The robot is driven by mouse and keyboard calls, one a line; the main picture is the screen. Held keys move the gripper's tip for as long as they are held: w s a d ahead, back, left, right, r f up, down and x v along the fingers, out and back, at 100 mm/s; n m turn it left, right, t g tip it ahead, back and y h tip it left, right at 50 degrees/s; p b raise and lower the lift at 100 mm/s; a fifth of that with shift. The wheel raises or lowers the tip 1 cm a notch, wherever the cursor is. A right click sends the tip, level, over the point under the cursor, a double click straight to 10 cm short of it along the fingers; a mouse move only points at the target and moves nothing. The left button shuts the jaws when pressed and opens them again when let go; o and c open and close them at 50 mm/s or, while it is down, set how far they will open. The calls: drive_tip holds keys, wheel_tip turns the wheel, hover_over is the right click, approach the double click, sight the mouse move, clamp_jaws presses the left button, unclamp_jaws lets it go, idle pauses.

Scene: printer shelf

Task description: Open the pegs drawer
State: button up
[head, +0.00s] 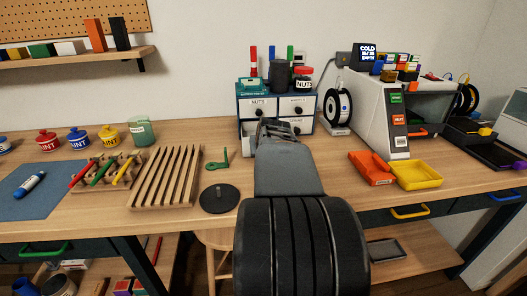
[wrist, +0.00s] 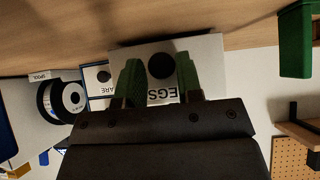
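In the wrist view, which is upside down, a pale drawer front (wrist: 207,60) has a round dark knob (wrist: 161,66) and a label reading "EGS"; its first letter is hidden by a finger. My gripper (wrist: 161,74) has its green fingers close on both sides of the knob, with hardly any gap, so it looks shut on it. This front looks larger and nearer than the neighbouring drawer front (wrist: 98,76), labelled "...ARE", so it seems to stand out from the cabinet. In the head view my arm hides the gripper and much of the cabinet's (head: 239,107) lower row.
A green holder (head: 217,162), a black disc (head: 219,198) and a slatted wooden rack (head: 168,178) lie to the left.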

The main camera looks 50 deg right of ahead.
drive_tip(key=o, duration=0.3)
drive_tip(key=shift+a, duration=0.1)
drive_tip(key=p+v, duration=0.2)
drive_tip(key=v, duration=1.1)
drive_tip(key=shift+s+a+r, duration=0.15)
drive_tip(key=shift+s+r, duration=0.1)
drive_tip(key=shift+r, duration=0.05)
